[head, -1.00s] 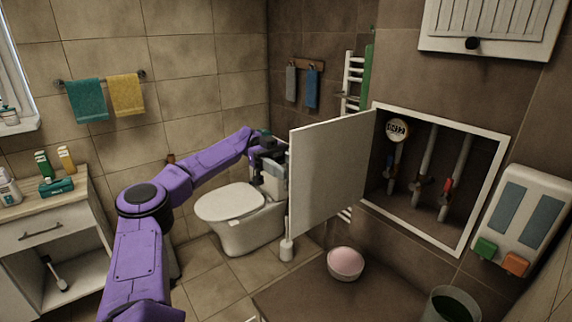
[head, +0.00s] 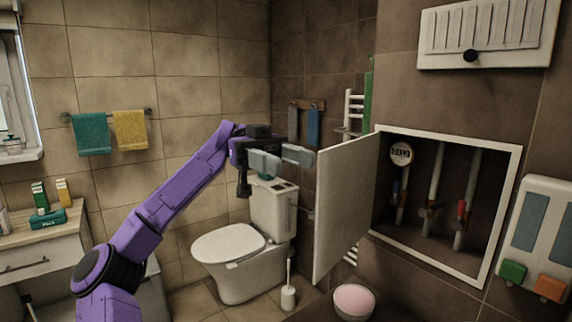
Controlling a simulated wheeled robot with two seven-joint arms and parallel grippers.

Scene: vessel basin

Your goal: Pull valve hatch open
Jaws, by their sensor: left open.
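The valve hatch (head: 345,205) is a plain white door hinged on the left side of a white-framed wall opening (head: 510,200). It stands wide open, swung out into the room. Inside the opening are several pipes with valves and a round meter (head: 401,153). My left gripper (head: 283,158) is open and empty, to the left of the hatch's free edge and near its upper corner. It looks apart from the door. My right gripper is not in view.
A toilet (head: 230,245) stands below my left gripper, with a toilet brush (head: 288,290) beside it. A pink bowl (head: 353,301) is below the opening. A dispenser (head: 535,235) hangs at the right. A towel radiator (head: 353,110) is behind the hatch.

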